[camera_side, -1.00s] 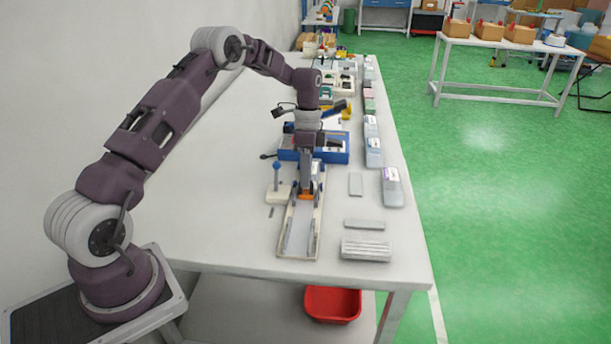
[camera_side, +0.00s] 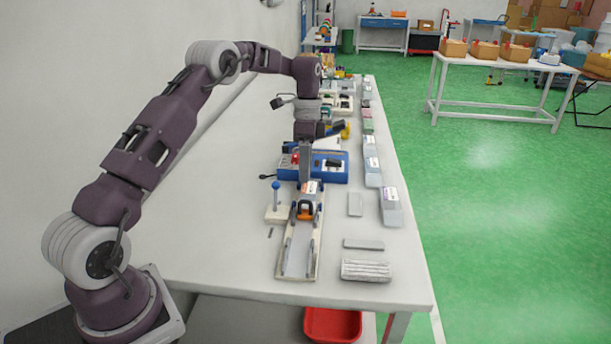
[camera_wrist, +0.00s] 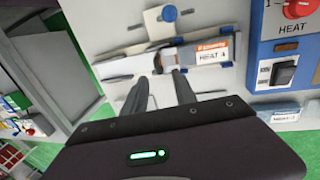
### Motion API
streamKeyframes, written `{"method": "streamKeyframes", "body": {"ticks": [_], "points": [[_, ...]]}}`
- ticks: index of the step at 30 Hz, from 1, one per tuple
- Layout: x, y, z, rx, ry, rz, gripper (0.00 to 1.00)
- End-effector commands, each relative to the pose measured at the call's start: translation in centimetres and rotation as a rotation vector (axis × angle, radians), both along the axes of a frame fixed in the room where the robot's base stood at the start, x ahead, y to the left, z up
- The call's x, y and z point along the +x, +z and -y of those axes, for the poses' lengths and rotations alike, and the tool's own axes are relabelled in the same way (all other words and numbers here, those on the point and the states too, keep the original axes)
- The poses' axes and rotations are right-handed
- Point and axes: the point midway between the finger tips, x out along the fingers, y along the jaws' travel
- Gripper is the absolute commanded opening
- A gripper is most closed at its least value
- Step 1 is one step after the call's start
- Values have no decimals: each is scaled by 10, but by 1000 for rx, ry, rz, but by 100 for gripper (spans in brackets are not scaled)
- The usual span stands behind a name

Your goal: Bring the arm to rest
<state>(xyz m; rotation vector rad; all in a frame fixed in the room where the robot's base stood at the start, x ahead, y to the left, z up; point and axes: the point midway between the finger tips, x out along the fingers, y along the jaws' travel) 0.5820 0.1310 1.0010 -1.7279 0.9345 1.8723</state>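My gripper (camera_side: 304,187) hangs over the table, a little above the far end of a long pale track fixture (camera_side: 283,269). In the wrist view its two dark fingers (camera_wrist: 166,68) are apart with nothing visible between them. Beyond the fingertips, a part labelled "HEAT 4" (camera_wrist: 211,57) lies in the fixture. An orange piece (camera_side: 305,210) sits on the track just in front of the gripper in the side view. Whether the fingertips touch anything is hard to tell, but they look clear.
A blue-knobbed lever (camera_side: 276,194) is left of the track. Pale boxes (camera_side: 391,209) line the right table edge. A red bin (camera_side: 332,325) is below. The table's left side is clear.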

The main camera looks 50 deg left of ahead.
Motion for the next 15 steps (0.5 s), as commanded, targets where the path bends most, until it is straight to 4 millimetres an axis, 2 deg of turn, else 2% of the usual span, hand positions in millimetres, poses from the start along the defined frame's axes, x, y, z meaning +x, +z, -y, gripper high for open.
{"method": "streamKeyframes", "body": {"ticks": [3, 5, 8, 9, 11, 12, 14, 15], "points": [[0, 0, 1, 1, 1, 1, 33], [-1, 9, 5, 9, 9, 8, 33], [-13, 55, 28, 53, 69, 53, 33], [-24, 80, 42, 77, 110, 81, 33], [-48, 117, 66, 109, 184, 132, 33], [-67, 139, 82, 126, 237, 168, 33], [-99, 164, 103, 141, 316, 225, 33], [-123, 177, 116, 144, 371, 262, 33]]}}
